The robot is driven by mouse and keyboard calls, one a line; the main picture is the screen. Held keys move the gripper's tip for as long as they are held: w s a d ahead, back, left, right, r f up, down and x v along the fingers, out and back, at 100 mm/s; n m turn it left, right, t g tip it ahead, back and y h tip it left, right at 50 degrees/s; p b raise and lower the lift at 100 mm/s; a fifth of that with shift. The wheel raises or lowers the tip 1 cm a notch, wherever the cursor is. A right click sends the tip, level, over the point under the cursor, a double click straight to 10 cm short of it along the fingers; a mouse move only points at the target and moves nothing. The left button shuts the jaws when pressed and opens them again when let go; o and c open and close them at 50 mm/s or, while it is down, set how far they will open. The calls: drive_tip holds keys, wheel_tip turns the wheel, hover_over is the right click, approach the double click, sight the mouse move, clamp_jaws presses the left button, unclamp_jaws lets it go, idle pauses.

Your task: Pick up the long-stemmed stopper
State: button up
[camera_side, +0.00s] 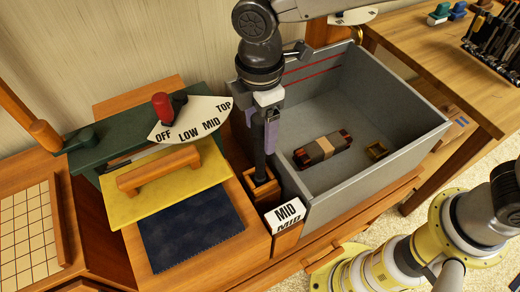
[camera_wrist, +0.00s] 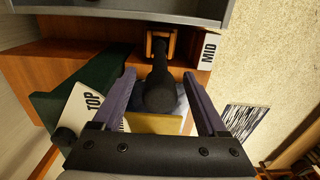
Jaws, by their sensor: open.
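The long-stemmed stopper is black. In the side view its dark stem (camera_side: 260,163) stands upright in a small square wooden holder (camera_side: 262,188) between the yellow board and the grey bin. The wrist view shows its rounded head (camera_wrist: 162,96) and the stem running to the holder (camera_wrist: 160,43). My gripper (camera_side: 260,137) points down over the stopper. In the wrist view my gripper (camera_wrist: 158,74) has its two purple fingers apart, one on each side of the stopper, with visible gaps. The stopper's top is partly hidden by my gripper in the side view.
On the left are a yellow board (camera_side: 130,208) with a wooden handle and a red-knobbed dial (camera_side: 162,107). A MID sign (camera_side: 287,215) is near the holder.

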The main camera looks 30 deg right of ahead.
drive_tip(key=shift+f, duration=0.3)
clamp_jaws()
idle(1.2)
